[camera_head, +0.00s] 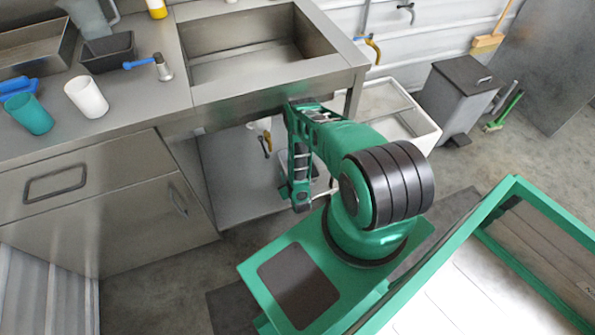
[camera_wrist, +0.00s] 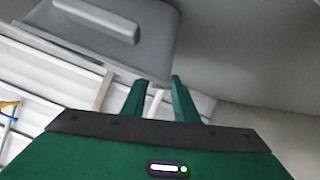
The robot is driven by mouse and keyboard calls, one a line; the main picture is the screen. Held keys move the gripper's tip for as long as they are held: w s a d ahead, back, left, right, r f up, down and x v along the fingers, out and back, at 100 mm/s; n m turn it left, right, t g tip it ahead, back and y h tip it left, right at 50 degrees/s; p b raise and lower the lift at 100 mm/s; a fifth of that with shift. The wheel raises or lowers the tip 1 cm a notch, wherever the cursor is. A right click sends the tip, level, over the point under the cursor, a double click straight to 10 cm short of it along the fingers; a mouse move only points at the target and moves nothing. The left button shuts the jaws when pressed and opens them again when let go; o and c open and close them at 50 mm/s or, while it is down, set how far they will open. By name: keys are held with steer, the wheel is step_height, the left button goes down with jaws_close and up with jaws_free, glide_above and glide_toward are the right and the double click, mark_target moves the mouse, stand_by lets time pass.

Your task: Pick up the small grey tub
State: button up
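A small dark grey tub (camera_head: 108,52) sits upright on the steel counter, left of the sink, in the head view. It appears open-topped, and I see nothing in it. In the wrist view my gripper (camera_wrist: 158,82) has its two green fingers apart with nothing between them, so it is open and empty. In the head view my arm is folded in front of the sink cabinet, well to the right of the tub and below counter height; the fingers are hard to make out there. The tub is not recognisable in the wrist view.
Near the tub stand a white cup (camera_head: 87,97), a teal cup (camera_head: 29,114), a blue-handled tool (camera_head: 160,68), a steel tray (camera_head: 35,52) and a clear jug (camera_head: 88,17). The sink (camera_head: 250,50) is empty. A white crate (camera_head: 388,112) and grey bin (camera_head: 455,98) stand right.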

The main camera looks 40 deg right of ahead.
steer(key=shift+x, duration=1.25)
jaws_close()
stand_by(0.4)
